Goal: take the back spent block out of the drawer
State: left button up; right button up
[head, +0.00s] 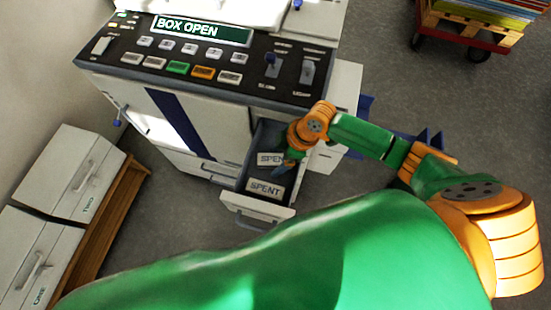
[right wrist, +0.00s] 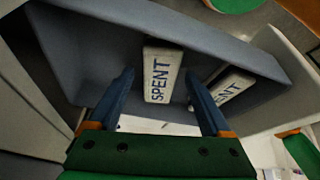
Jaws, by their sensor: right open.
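The drawer (head: 262,207) is pulled out from the machine's lower front. Two pale blocks marked SPENT lie inside it. The back spent block (head: 266,159) is nearer the machine and partly hidden by my right gripper; the front spent block (head: 265,189) lies nearer the drawer front. My right gripper (head: 281,170) reaches down into the drawer from the right. In the right wrist view its open fingers (right wrist: 160,88) stand either side of the back spent block (right wrist: 160,72), with gaps visible. The front spent block (right wrist: 232,88) is just right of the right finger. My left gripper is out of view.
The machine's control panel (head: 205,55) has a display reading BOX OPEN (head: 200,29). The drawer's walls (right wrist: 200,35) stand close around the gripper. Two white boxes with handles (head: 75,172) stand at the left. A loaded cart (head: 465,30) stands at the upper right.

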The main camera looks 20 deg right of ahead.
jog(key=shift+f, duration=0.2)
grip_shut()
